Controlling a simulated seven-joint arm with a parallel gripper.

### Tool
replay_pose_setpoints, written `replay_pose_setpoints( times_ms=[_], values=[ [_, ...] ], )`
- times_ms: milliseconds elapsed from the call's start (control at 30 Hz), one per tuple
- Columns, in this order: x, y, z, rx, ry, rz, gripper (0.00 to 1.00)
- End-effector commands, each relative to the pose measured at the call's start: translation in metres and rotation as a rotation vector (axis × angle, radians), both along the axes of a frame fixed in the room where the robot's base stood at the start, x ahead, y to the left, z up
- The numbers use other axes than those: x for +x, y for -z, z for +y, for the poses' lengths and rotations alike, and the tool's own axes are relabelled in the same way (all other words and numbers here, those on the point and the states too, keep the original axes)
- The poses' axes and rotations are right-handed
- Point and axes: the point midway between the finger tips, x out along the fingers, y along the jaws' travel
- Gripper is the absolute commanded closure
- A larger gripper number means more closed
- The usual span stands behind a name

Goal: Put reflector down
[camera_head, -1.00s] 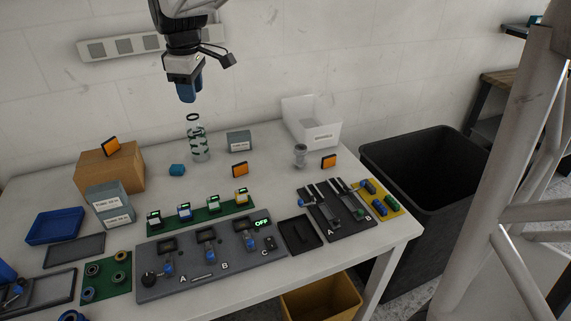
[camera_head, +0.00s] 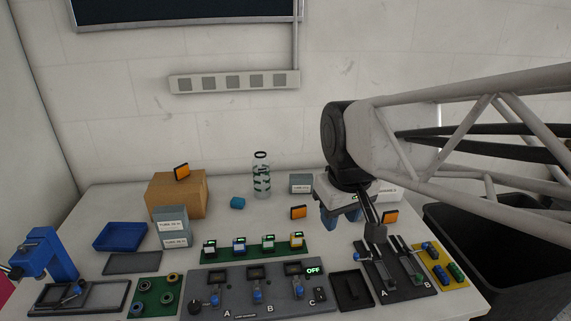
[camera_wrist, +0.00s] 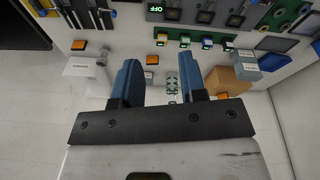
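Three orange reflectors with dark edges show. One reflector (camera_head: 181,172) sits on top of a cardboard box (camera_head: 180,198). Another reflector (camera_head: 299,212) stands on the table behind the green board. A third reflector (camera_head: 390,216) stands at the table's right, beside my gripper in the picture. My gripper (camera_head: 342,222), with blue fingers, is above the right part of the table. In the wrist view my gripper (camera_wrist: 161,82) has its fingers wide apart with nothing held between them. The reflectors also show beyond the fingers there, including the right one (camera_wrist: 79,45) and the middle one (camera_wrist: 162,37).
A patterned bottle (camera_head: 261,175), a blue lump (camera_head: 238,202) and a grey box (camera_head: 301,183) stand at the back. A white bin (camera_wrist: 84,78) is partly hidden behind my arm in the head view. Grey and green fixture boards fill the front. A black bin (camera_head: 520,265) stands right.

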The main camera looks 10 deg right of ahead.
Motion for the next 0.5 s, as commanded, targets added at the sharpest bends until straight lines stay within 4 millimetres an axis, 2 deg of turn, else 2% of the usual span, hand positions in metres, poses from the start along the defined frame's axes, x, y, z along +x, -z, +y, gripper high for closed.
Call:
replay_pose_setpoints(
  times_ms=[100, 233, 333, 500],
  values=[
    [-0.030, 0.014, -0.008, 0.016, 0.094, -0.011, 0.62],
    [-0.056, 0.028, -0.014, 0.031, 0.181, -0.019, 0.62],
    [-0.070, 0.037, -0.017, 0.041, 0.232, -0.024, 0.62],
    [-0.082, 0.045, -0.019, 0.049, 0.274, -0.029, 0.62]
  ],
)
